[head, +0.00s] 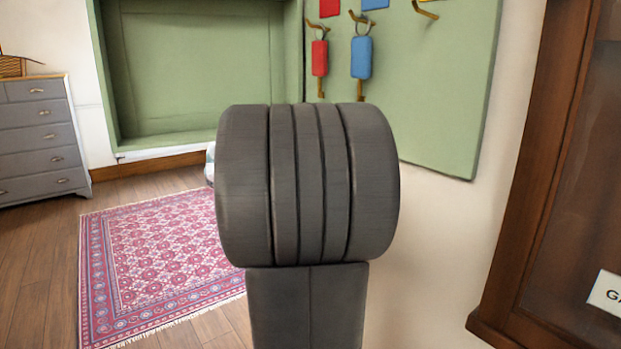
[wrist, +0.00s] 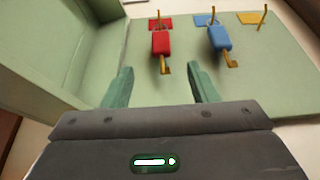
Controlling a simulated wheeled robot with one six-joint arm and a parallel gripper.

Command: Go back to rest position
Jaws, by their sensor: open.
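My gripper (wrist: 158,80) shows in the wrist view with its two green fingers apart and nothing between them. It points toward a green board (wrist: 285,75) with brass hooks. A red key tag (wrist: 161,43) hangs from the hook under a red square, just beyond and above the fingertips. A blue key tag (wrist: 219,38) hangs from the hook under a blue square, to the right. In the head view my dark arm link fills the middle and hides the gripper. The red tag (head: 320,58) and the blue tag (head: 361,57) hang side by side above it.
A third hook (head: 425,10) by a yellow square is empty. A green recessed panel (head: 195,70) is left of the board. A grey dresser (head: 40,140) stands far left and a patterned rug (head: 160,260) lies on the floor. A brown wooden cabinet (head: 530,190) stands close on the right.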

